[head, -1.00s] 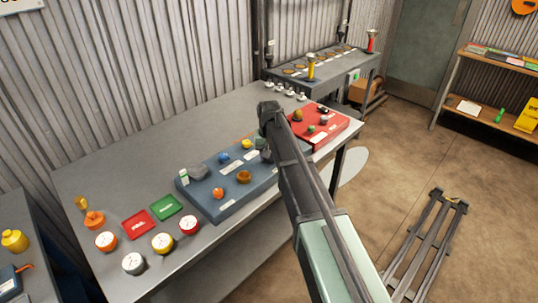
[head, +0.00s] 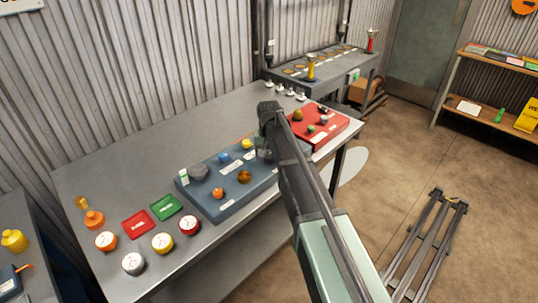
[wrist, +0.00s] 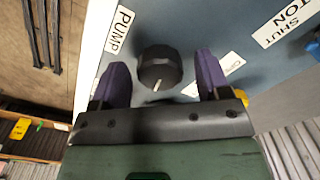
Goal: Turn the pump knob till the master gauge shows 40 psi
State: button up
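The black pump knob (wrist: 159,68) with a pale pointer line sits on a blue-grey panel beside a PUMP label (wrist: 119,30) in the wrist view. My gripper (wrist: 161,62) is open, its two purple fingers on either side of the knob with gaps showing. In the head view my arm hides the pump knob, on the blue panel (head: 225,203). Dial gauges stand at the table's left: orange-rimmed (head: 106,241), grey (head: 133,263), yellow (head: 162,243) and red (head: 188,225). I cannot tell which is the master, and their readings are too small to read.
The panel also bears an orange knob (head: 218,193), a brown one (head: 244,177) and a blue one (head: 223,157). A red panel (head: 335,133) with small knobs lies right of my arm. Green (head: 166,207) and red (head: 138,223) plates lie near the gauges. The table's back left is clear.

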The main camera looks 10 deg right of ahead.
aim_at(269, 154)
jog(key=shift+r, duration=0.1)
notch_tip(269, 154, up, 11)
jog(key=p, duration=1)
jog(key=shift+f+p, duration=0.2)
jog(key=shift+p, duration=0.2)
jog(key=s+n, duration=0.2)
jog(key=s, duration=2.6)
jog(key=shift+s+n, duration=0.35)
jog(key=shift+n, duration=0.05)
